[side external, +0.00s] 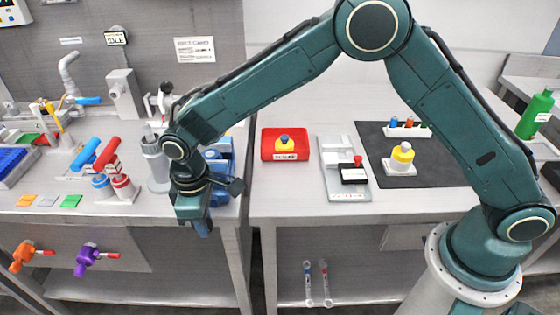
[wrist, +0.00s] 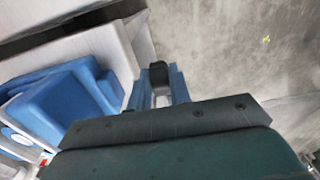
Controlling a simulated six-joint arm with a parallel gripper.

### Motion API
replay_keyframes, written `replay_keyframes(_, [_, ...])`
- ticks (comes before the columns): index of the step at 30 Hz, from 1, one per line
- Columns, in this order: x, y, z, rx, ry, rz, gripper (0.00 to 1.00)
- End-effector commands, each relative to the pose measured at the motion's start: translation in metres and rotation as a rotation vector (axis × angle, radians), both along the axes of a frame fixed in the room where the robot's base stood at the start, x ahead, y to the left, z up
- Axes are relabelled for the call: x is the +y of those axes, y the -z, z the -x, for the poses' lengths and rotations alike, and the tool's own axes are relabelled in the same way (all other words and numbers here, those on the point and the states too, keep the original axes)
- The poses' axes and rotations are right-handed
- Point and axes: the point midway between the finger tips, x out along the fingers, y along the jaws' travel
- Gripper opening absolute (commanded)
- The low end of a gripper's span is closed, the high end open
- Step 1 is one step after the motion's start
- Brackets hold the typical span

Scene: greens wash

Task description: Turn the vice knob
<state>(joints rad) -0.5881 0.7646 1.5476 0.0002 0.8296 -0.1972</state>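A blue device (side external: 217,158) that looks like the vice stands at the front edge of the left bench, partly hidden behind my wrist. Its blue body (wrist: 62,98) also shows large at the left of the wrist view. I cannot make out its knob for certain. My gripper (side external: 195,224) points down in front of the bench edge, close to the blue device. In the wrist view my gripper (wrist: 157,88) shows blue finger parts with a dark piece at their far end. I cannot tell whether that piece is a fingertip or a knob, or whether anything is held.
A grey cylinder (side external: 156,163) and red and blue-handled items (side external: 105,165) stand left of my wrist. An orange valve (side external: 27,255) and a purple valve (side external: 90,258) are below the left bench. A red tray (side external: 270,150) lies on the right bench (side external: 300,205). A gap separates the benches.

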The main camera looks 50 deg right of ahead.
Motion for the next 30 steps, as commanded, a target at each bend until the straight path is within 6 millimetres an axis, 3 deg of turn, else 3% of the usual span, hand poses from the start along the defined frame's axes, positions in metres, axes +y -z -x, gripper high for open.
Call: replay_keyframes(30, [0.0019,0.0009,-0.0080,0.214,-0.002,0.234,0.00])
